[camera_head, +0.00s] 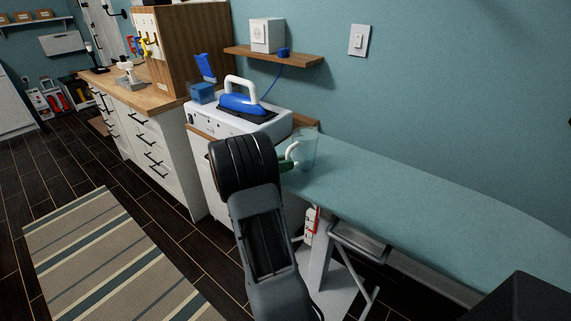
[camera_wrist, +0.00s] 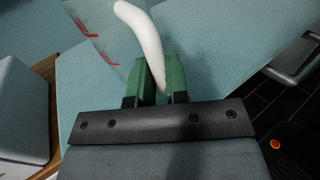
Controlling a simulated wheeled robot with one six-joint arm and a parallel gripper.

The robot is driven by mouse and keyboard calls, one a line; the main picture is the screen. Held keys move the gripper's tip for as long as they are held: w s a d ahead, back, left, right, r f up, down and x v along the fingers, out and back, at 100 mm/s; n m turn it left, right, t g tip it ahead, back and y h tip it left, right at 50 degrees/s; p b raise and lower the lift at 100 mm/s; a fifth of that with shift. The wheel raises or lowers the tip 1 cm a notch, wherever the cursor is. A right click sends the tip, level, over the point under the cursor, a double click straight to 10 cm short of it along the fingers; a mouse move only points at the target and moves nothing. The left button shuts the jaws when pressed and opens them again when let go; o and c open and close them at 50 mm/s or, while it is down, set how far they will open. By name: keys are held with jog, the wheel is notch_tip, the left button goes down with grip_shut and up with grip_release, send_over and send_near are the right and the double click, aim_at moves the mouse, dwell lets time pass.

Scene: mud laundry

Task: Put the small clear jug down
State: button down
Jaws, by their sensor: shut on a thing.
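The small clear jug (camera_head: 307,146) is see-through with a white handle, over the left end of the teal ironing board (camera_head: 400,192). It looks upright, at or just above the cloth; I cannot tell whether its base touches. In the wrist view the clear wall of the jug (camera_wrist: 92,32) shows red markings, and its white handle (camera_wrist: 143,35) runs down between my green fingers. My gripper (camera_wrist: 160,80) is shut on the handle. In the head view my gripper (camera_head: 286,164) is mostly hidden behind my wrist.
A white cabinet (camera_head: 230,126) with a blue iron (camera_head: 242,104) stands left of the board. A wooden shelf (camera_head: 290,59) with a white box (camera_head: 267,35) is on the wall above. The board to the right is clear. A striped rug (camera_head: 110,255) lies on the floor.

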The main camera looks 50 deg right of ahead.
jog(key=shift+f, duration=0.1)
jog(key=c, duration=1.1)
grip_release()
jog(key=shift+w+a, duration=0.15)
jog(key=v, duration=1.2)
jog(key=s+a+m+t+y, duration=0.3)
jog(key=a+t+y, duration=0.1)
jog(key=a, duration=0.4)
jog(key=s+a+f+m+t+y, duration=0.1)
jog(key=s+a+m+t+y, duration=0.3)
jog(key=a, duration=0.5)
jog(key=s+a+m+t+y, duration=0.4)
jog(key=a+y, duration=0.3)
jog(key=a, duration=0.2)
jog(key=shift+s+a+f+t, duration=0.2)
jog(key=shift+f+t, duration=0.2)
